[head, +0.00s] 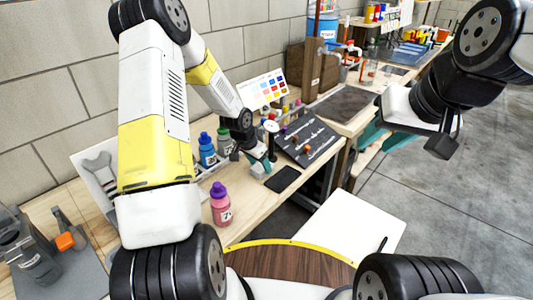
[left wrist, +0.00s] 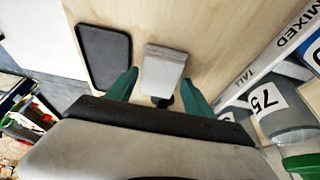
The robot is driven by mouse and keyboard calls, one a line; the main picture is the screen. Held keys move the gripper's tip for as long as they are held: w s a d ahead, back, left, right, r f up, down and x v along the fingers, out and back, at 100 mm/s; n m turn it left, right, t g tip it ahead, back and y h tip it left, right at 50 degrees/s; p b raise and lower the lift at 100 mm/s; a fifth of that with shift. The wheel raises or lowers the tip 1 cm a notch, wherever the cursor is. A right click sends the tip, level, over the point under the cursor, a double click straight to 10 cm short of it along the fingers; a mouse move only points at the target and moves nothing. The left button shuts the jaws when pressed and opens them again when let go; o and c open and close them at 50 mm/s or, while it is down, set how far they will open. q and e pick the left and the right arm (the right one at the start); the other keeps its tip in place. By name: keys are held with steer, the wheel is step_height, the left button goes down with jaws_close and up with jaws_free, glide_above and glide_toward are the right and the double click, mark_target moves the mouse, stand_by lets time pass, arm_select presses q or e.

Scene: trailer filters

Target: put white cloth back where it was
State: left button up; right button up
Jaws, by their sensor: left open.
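The white cloth shows in the left wrist view as a small pale grey-white folded block (left wrist: 165,68) on the wooden bench. In the head view it is a small pale patch (head: 257,171), partly hidden by my gripper. My left gripper (head: 262,162) points down at the bench. Its green fingers (left wrist: 158,88) are open, one towards each side of the cloth's near end; I cannot tell whether they touch it. A black flat pad (head: 283,180) lies beside the cloth, also in the left wrist view (left wrist: 104,56). My right gripper (head: 371,144) hangs off the bench at right, its teal fingers apart, nothing seen between them.
A pink bottle with a purple cap (head: 221,205), a blue bottle (head: 207,152) and a grey bottle (left wrist: 280,115) stand near a labelled white tray edge (left wrist: 262,68). A dark tool board (head: 305,140) lies behind. A white board (head: 350,222) is in front.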

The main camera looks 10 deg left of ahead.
arm_select(q)
steer(key=s+a+r, duration=0.1)
steer(key=s+r, duration=0.2)
steer(key=r, duration=0.3)
steer(key=s+a+r+n+y, duration=0.1)
steer(key=s+r, duration=0.1)
steer(key=r, duration=0.4)
steer(key=s+a+r, duration=0.1)
steer(key=s+r, duration=0.2)
steer(key=r, duration=0.3)
steer(key=s+d+r+n+t, duration=0.1)
steer(key=s+r+n, duration=0.1)
steer(key=s+r, duration=0.5)
steer(key=s+d+r+n+t, duration=0.1)
steer(key=s+r+n, duration=0.2)
steer(key=s+r, duration=0.4)
steer(key=s, duration=0.7)
steer(key=shift+s+r+t+h, duration=0.2)
steer(key=shift+r+t+h, duration=0.1)
steer(key=shift+r+h, duration=0.1)
